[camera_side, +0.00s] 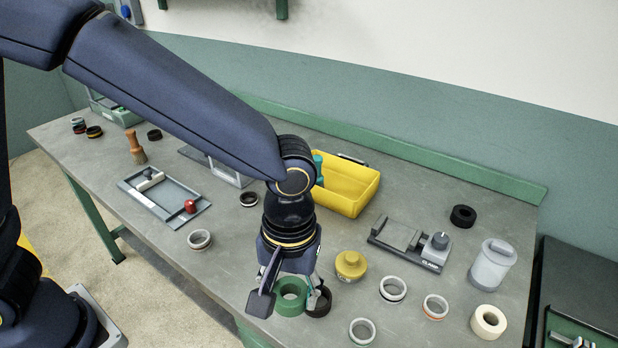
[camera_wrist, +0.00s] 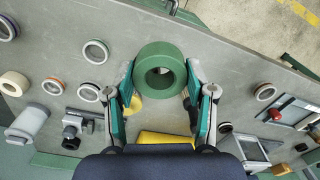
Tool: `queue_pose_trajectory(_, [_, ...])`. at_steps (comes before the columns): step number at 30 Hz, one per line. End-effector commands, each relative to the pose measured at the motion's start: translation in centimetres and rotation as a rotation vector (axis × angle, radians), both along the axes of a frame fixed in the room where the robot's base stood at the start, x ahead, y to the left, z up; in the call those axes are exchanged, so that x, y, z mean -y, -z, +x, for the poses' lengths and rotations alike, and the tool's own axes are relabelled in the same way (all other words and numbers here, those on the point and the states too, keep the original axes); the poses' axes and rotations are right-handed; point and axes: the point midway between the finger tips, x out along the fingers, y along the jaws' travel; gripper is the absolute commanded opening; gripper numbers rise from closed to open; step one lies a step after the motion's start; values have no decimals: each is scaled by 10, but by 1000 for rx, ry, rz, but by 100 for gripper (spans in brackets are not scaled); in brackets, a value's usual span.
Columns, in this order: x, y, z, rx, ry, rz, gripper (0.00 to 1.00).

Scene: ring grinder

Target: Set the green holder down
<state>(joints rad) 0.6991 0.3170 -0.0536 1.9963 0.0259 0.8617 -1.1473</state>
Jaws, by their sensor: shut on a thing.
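The green holder (camera_side: 291,297) is a thick green ring with a round hole, near the front edge of the grey bench. In the wrist view the green holder (camera_wrist: 160,56) sits upright between the fingertips, its hole facing the camera. My gripper (camera_side: 290,288) points down and is shut on its sides; the wrist view shows a finger of the gripper (camera_wrist: 160,76) on each side. A finger partly covers the holder in the side view. I cannot tell whether its underside touches the bench.
A dark round shape (camera_side: 319,304) shows right beside the holder. A yellow knobbed pot (camera_side: 350,265) stands close to the right. Several loose rings, including a pale ring (camera_side: 361,331), lie further right. A yellow bin (camera_side: 346,187) stands behind. Bare bench (camera_side: 235,265) lies left of the gripper.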

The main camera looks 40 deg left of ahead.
Motion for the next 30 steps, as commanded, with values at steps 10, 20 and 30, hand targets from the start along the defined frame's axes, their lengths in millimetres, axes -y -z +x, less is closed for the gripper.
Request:
queue_pose_trajectory(10, [-201, -5, 21, 1, -663, 3, 20])
queue_pose_trajectory(20, [-302, -15, -5, 29, -1046, -10, 20])
queue_pose_trajectory(30, [-322, 10, 48, 30, -1080, -9, 20])
